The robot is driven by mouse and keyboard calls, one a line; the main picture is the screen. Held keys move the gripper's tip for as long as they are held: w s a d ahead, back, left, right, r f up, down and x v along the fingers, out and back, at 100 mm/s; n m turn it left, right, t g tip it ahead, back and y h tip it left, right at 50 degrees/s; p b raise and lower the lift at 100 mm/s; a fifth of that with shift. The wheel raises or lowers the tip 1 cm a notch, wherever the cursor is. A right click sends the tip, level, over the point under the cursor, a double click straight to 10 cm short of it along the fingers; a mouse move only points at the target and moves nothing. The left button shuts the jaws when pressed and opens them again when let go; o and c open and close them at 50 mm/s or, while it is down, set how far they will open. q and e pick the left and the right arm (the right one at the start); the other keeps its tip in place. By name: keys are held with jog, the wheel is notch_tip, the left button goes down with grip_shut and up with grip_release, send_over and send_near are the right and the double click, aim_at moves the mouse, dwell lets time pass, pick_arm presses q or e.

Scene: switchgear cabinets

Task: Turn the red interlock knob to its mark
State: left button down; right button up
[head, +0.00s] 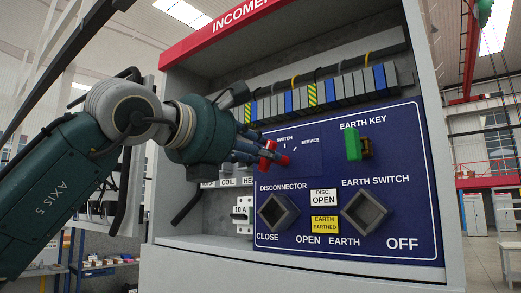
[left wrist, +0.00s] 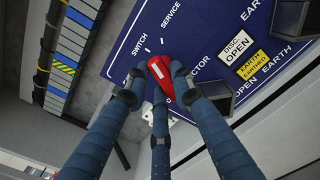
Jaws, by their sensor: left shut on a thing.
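The red interlock knob (head: 270,154) sits on the blue panel (head: 330,222), below marks and the words SWITCH and SERVICE. My left gripper (head: 262,156) reaches in from the left and is shut on the knob. In the left wrist view the red knob (left wrist: 160,75) shows a white line on its face, and the fingers of my left gripper (left wrist: 158,82) close around it. Two short white marks show on the panel just past the knob. The fingers hide part of the knob and its base. My right gripper is not in view.
A green earth key (head: 353,145) stands out from the panel to the right. Below are the square disconnector socket (head: 277,212) and earth switch socket (head: 364,212). A row of terminal blocks (head: 315,95) runs above the panel. The cabinet's side wall (head: 435,130) bounds the right.

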pick_arm(q)
jog(key=shift+s+d+r+m+p, duration=0.1)
jog(key=shift+m+p, duration=0.2)
jog(key=shift+m, duration=1.6)
jog(key=c, duration=1.5)
grip_release()
jog(key=v, duration=1.2)
jog(key=shift+d, duration=0.1)
